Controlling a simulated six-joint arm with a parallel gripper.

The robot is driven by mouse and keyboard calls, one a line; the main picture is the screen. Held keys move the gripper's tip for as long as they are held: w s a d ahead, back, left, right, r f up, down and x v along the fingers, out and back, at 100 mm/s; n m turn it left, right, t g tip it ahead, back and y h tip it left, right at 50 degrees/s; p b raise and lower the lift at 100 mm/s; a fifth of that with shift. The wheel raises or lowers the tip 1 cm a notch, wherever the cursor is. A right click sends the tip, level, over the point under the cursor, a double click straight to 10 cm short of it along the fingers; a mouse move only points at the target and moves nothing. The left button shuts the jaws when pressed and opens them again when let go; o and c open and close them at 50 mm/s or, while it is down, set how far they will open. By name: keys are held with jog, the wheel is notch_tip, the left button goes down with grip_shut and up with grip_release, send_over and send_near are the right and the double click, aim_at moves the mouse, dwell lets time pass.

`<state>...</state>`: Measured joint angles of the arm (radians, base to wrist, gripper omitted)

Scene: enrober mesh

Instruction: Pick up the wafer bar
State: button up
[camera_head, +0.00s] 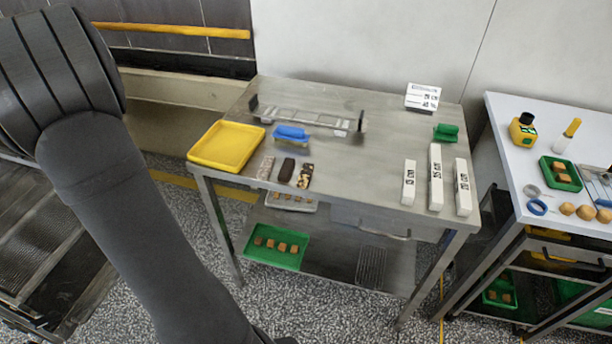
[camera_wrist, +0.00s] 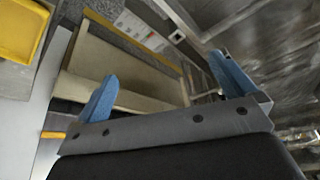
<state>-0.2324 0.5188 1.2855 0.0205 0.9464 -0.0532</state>
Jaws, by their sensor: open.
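Three short bars lie side by side on the steel table (camera_head: 365,130), in front of the rack with the blue-handled brush. The left bar (camera_head: 265,168) is pale and speckled, the middle bar (camera_head: 286,170) is plain dark brown, and the right bar (camera_head: 305,176) is dark with pale pieces. I cannot tell for sure which is the wafer bar. My gripper (camera_wrist: 165,86) shows only in the wrist view. Its two blue fingers are wide apart with nothing between them. No bar shows in that view, and the gripper is away from the bars.
A yellow tray (camera_head: 226,146) stands left of the bars, and a yellow corner shows in the wrist view (camera_wrist: 20,38). The blue-handled brush (camera_head: 291,133) is behind them. White labelled boxes (camera_head: 436,178) stand at right. The table between bars and boxes is clear.

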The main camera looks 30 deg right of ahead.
jog(key=c, duration=1)
jog(key=shift+c, duration=0.2)
